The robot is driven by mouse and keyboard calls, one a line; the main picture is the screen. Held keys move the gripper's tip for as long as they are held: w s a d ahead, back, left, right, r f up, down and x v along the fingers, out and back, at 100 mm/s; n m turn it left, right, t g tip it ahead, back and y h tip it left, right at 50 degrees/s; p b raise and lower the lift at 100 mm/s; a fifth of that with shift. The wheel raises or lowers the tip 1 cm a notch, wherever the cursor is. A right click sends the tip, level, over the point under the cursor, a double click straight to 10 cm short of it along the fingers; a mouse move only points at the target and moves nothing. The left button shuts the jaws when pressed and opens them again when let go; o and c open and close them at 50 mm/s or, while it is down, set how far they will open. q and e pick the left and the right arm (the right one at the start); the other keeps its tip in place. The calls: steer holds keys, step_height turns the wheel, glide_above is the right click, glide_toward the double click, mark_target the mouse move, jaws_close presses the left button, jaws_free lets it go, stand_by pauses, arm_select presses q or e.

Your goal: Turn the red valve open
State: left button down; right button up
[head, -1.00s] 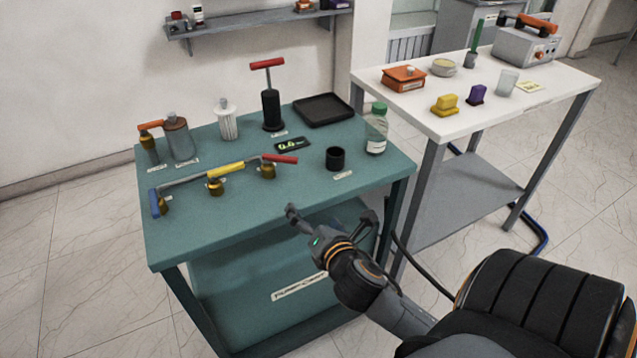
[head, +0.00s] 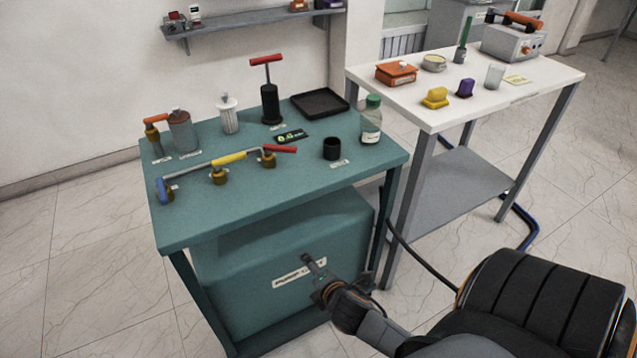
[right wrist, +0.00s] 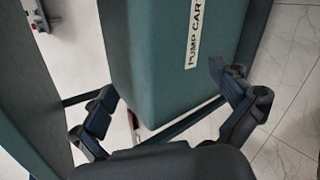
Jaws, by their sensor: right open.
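The red valve (head: 281,149) is a red lever handle on a brass body, at the right end of a pipe row on the teal cart top. A yellow valve (head: 229,158) is in the middle of the row and a blue valve (head: 165,190) at the left end. My right gripper (head: 337,272) is in front of the cart, below the top's front edge and well clear of the red valve. In the right wrist view its two fingers (right wrist: 165,104) are spread with nothing between them. My left gripper is out of view.
The teal cart top (head: 240,222) has its front edge above my right gripper. A black cup (head: 332,148), a gauge display (head: 290,136), a bottle (head: 371,120) and a hand pump (head: 270,100) stand behind or right of the red valve. A white table (head: 440,115) is at right.

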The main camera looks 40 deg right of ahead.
steer(key=shift+s+a+f+m, duration=0.25)
steer(key=shift+s+f, duration=0.2)
steer(key=shift+f, duration=0.35)
steer(key=shift+s+a+f+m, duration=0.25)
steer(key=shift+s+f, duration=0.15)
steer(key=shift+f, duration=0.35)
